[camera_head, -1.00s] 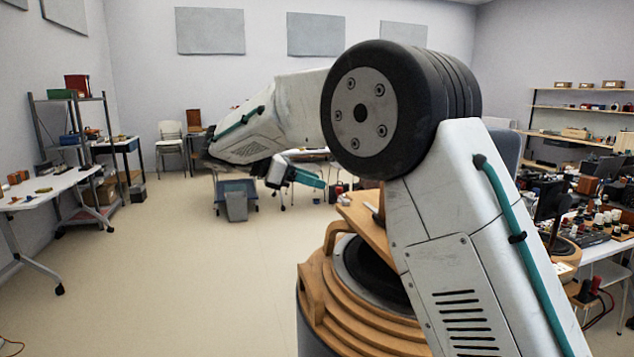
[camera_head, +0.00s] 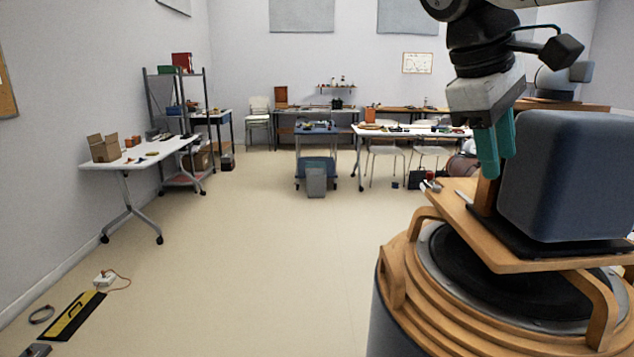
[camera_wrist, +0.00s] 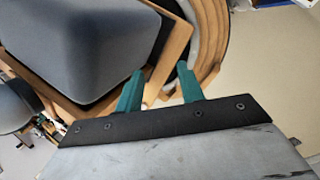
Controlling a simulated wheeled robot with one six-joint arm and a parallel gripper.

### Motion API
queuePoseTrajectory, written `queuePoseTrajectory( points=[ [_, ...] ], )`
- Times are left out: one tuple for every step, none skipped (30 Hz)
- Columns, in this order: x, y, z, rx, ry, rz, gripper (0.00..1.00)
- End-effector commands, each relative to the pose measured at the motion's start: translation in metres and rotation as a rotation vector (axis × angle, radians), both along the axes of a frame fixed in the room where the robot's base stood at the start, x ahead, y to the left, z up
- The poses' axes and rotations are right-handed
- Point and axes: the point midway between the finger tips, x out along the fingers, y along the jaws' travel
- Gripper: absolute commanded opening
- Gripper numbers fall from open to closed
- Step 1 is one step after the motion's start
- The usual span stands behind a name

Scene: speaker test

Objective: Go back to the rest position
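My gripper (camera_head: 496,168) hangs with its teal fingers pointing down, at the right of the head view. It is just left of a blue-grey rounded box (camera_head: 568,175) that stands on a wooden shelf (camera_head: 520,262) above my round base. In the wrist view, the two fingers of my gripper (camera_wrist: 160,71) are apart and I see nothing held between them. The blue-grey box (camera_wrist: 85,45) and wooden edges lie just beyond the fingertips there. The head view does not show whether the fingertips touch the wood.
A white table (camera_head: 125,162) with a cardboard box (camera_head: 103,148) stands at left, near a shelf rack (camera_head: 176,125). A cart (camera_head: 317,160) and more tables stand at the back. A black-and-yellow item (camera_head: 72,316) and a cable lie on the floor at lower left. The middle floor is clear.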

Motion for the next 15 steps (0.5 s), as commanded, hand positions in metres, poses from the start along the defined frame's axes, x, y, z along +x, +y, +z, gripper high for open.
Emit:
queuePoseTrajectory(
  points=[
    [-0.023, -0.003, -0.002, 0.060, -0.039, -0.051, 0.38],
    [-0.034, -0.004, -0.006, 0.096, -0.057, -0.086, 0.38],
    [-0.048, -0.006, -0.014, 0.143, -0.077, -0.131, 0.38],
    [-0.059, -0.008, -0.023, 0.174, -0.090, -0.167, 0.38],
    [-0.068, -0.010, -0.034, 0.204, -0.099, -0.205, 0.38],
    [-0.081, -0.014, -0.054, 0.244, -0.108, -0.258, 0.38],
    [-0.090, -0.017, -0.070, 0.269, -0.114, -0.297, 0.38],
    [-0.097, -0.020, -0.086, 0.291, -0.118, -0.334, 0.38],
    [-0.107, -0.024, -0.107, 0.319, -0.123, -0.383, 0.38],
    [-0.114, -0.026, -0.123, 0.337, -0.125, -0.417, 0.38],
    [-0.121, -0.028, -0.138, 0.355, -0.130, -0.452, 0.38],
    [-0.130, -0.030, -0.155, 0.377, -0.134, -0.493, 0.38],
    [-0.135, -0.031, -0.167, 0.390, -0.138, -0.520, 0.38],
    [-0.140, -0.032, -0.177, 0.403, -0.141, -0.544, 0.38],
    [-0.145, -0.032, -0.188, 0.415, -0.145, -0.572, 0.38]
  ],
)
